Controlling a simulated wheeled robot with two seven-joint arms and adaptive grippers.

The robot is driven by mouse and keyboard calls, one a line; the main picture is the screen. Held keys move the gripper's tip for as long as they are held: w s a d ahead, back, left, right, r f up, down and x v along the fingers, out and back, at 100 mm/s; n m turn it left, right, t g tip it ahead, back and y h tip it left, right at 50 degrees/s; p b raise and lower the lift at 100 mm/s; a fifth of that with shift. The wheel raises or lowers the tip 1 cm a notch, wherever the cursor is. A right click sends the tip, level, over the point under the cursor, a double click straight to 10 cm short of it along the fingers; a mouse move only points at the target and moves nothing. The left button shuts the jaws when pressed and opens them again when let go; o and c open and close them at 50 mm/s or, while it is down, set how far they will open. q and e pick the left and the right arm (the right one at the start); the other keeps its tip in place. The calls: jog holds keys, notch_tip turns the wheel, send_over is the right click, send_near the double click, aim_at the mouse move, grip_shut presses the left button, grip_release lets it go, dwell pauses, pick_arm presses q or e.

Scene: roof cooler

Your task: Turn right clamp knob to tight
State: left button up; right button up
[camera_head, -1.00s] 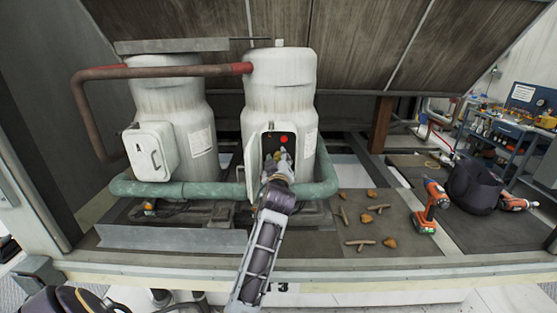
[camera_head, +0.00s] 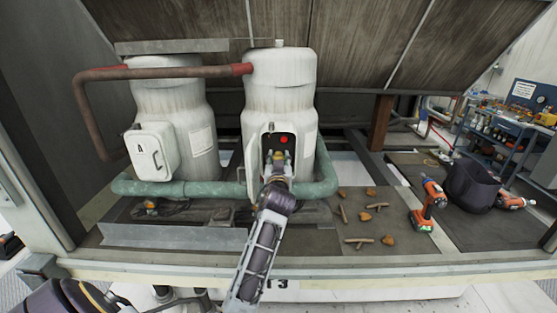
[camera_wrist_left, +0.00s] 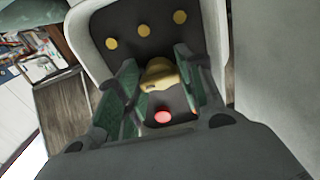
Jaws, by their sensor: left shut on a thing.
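The right-hand white tank (camera_head: 279,90) has an open terminal box with a dark inside panel and a red round button (camera_head: 284,140). My left gripper (camera_head: 277,157) reaches into this box from the front, below the red button. In the left wrist view its two green-padded fingers (camera_wrist_left: 162,85) are shut on a brass knob (camera_wrist_left: 160,74) on the dark panel. The red button also shows there (camera_wrist_left: 162,116). Three brass round pieces (camera_wrist_left: 145,30) sit in a row beyond the knob. The knob's far side and any tight mark are not visible. My right gripper is out of view.
The box door (camera_head: 252,165) stands open left of my gripper. A green pipe (camera_head: 225,190) runs in front of the tanks. The left tank's box (camera_head: 151,150) is closed. Loose debris (camera_head: 371,192) and an orange drill (camera_head: 431,203) lie to the right.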

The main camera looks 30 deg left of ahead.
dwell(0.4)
pick_arm(q)
jog(key=o, duration=1)
jog(key=v, duration=0.7)
jog(key=shift+s, duration=0.25)
jog(key=shift+d, duration=0.1)
jog(key=shift+f, duration=0.1)
